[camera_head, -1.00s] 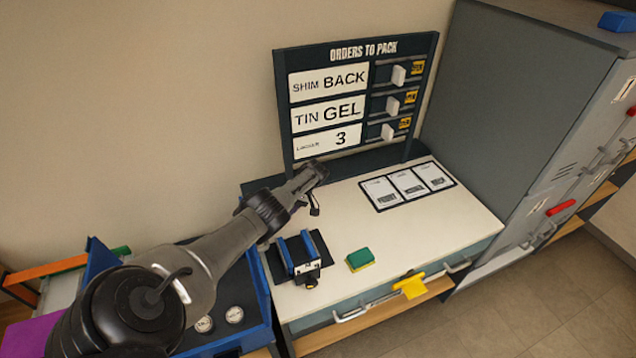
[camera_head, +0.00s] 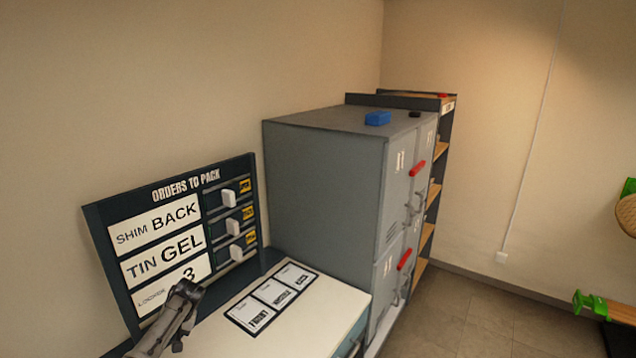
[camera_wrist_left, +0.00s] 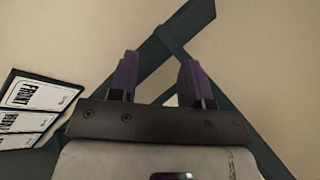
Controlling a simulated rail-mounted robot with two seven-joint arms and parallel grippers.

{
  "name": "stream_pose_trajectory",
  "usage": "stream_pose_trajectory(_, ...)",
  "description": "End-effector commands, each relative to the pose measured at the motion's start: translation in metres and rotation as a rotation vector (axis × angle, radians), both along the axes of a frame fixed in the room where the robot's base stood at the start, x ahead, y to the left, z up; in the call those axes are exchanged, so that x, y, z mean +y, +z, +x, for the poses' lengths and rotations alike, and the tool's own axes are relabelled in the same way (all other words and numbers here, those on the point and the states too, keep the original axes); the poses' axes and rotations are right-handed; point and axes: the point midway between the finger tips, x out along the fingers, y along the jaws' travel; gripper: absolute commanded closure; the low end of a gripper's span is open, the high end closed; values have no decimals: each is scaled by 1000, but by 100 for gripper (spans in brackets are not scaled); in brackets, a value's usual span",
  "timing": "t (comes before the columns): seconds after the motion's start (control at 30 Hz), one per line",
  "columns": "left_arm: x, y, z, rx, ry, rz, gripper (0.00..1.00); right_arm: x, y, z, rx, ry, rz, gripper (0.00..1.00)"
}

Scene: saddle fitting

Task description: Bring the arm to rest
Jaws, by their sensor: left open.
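My left gripper (camera_head: 184,292) is in the lower left of the head view, in front of the lower part of the orders board (camera_head: 122,240). In the left wrist view its two purple-tipped fingers (camera_wrist_left: 155,78) stand apart with nothing between them. A dark frame and pale wall lie beyond the fingers. My right gripper is in neither view.
The bench top (camera_head: 338,312) carries a row of three cards (camera_head: 274,296). A grey locker cabinet (camera_head: 325,180) with red handles stands right of it, with a blue block (camera_head: 377,118) on top. Open floor (camera_head: 490,325) lies to the right.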

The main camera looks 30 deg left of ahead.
Motion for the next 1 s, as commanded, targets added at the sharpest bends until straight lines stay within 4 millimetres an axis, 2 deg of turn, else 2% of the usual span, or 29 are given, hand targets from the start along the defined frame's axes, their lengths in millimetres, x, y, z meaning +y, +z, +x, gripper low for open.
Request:
stream_pose_trajectory(0.03, -8, 18, 22, -49, -80, 25, 56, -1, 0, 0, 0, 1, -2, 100)
stream_pose_trajectory(0.13, -33, 57, 66, -152, -257, 79, 56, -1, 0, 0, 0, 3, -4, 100)
stream_pose_trajectory(0.2, -60, 84, 93, -224, -385, 121, 56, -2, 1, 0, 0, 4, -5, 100)
stream_pose_trajectory(0.27, -86, 102, 110, -276, -489, 154, 56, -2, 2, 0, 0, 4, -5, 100)
stream_pose_trajectory(0.33, -121, 120, 123, -333, -604, 188, 56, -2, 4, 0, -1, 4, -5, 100)
stream_pose_trajectory(0.47, -193, 142, 131, -436, -802, 233, 56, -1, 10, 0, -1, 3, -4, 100)
stream_pose_trajectory(0.57, -252, 151, 121, -519, -930, 247, 56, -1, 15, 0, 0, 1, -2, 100)
stream_pose_trajectory(0.67, -310, 155, 97, -607, -1033, 233, 56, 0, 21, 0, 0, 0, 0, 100)
stream_pose_trajectory(0.7, -333, 154, 83, -641, -1067, 219, 56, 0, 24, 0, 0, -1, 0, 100)
stream_pose_trajectory(0.77, -366, 153, 58, -688, -1110, 187, 56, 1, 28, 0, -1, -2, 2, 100)
stream_pose_trajectory(0.83, -402, 150, 22, -737, -1149, 133, 56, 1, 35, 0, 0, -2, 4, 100)
stream_pose_trajectory(0.9, -429, 144, -14, -768, -1166, 69, 56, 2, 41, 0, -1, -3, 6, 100)
stream_pose_trajectory(1.0, -457, 130, -63, -769, -1161, -34, 56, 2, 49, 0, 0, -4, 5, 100)
